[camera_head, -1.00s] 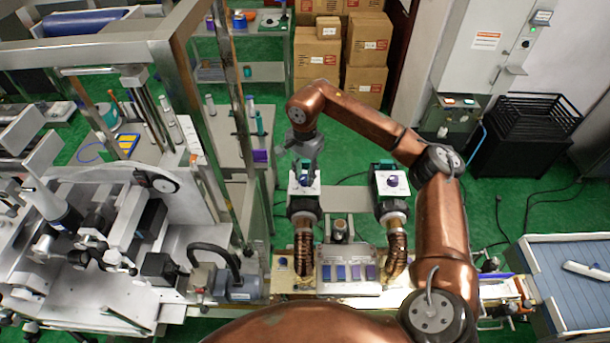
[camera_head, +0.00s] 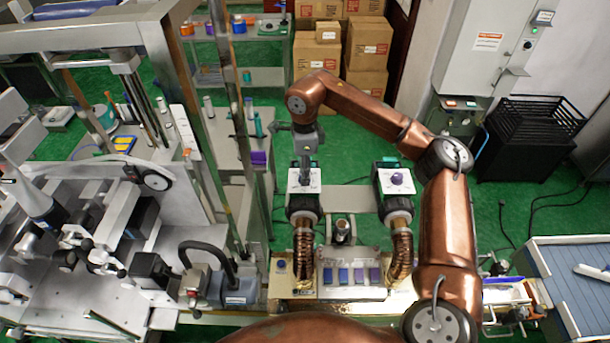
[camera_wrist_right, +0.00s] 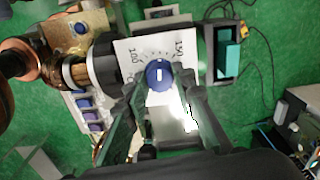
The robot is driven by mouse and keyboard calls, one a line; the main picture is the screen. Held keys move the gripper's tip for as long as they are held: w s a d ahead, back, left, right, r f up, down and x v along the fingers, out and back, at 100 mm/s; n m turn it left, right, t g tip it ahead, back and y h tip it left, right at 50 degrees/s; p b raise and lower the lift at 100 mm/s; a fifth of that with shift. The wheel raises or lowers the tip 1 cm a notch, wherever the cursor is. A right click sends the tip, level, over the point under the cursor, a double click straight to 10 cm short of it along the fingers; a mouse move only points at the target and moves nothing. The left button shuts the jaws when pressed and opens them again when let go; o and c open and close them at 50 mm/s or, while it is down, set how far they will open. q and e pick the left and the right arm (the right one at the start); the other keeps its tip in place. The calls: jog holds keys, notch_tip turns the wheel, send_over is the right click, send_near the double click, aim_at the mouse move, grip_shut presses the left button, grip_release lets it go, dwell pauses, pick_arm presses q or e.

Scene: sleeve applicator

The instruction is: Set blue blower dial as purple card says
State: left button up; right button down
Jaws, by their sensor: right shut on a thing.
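The blue blower dial (camera_wrist_right: 159,75) is a round knob on a white scale plate (camera_wrist_right: 128,48), with 100 at left and 150 at right in the right wrist view. Its white mark stands nearly upright in that view, between those two numbers. My right gripper (camera_head: 304,166) points down at the left blower and is shut on the blue dial, one finger on each side. In the head view the gripper mostly hides that dial. I cannot make out a readable purple card. My left gripper is not in view.
A second blower with a purple dial (camera_head: 396,178) stands to the right. A panel with blue and purple switches (camera_head: 351,276) lies in front. A metal frame post (camera_head: 240,110) rises left of my gripper. Cardboard boxes (camera_head: 367,55) stand at the back.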

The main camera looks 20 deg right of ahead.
jog(key=m+b, duration=0.1)
jog(key=m, duration=0.2)
jog(key=shift+m, duration=0.3)
jog(key=shift+m+b, duration=0.45)
jog(key=shift+m, duration=1.35)
jog(key=c, duration=1.6)
grip_release()
jog(key=shift+r, duration=0.25)
notch_tip(320, 180, up, 12)
jog(key=shift+f, duration=0.2)
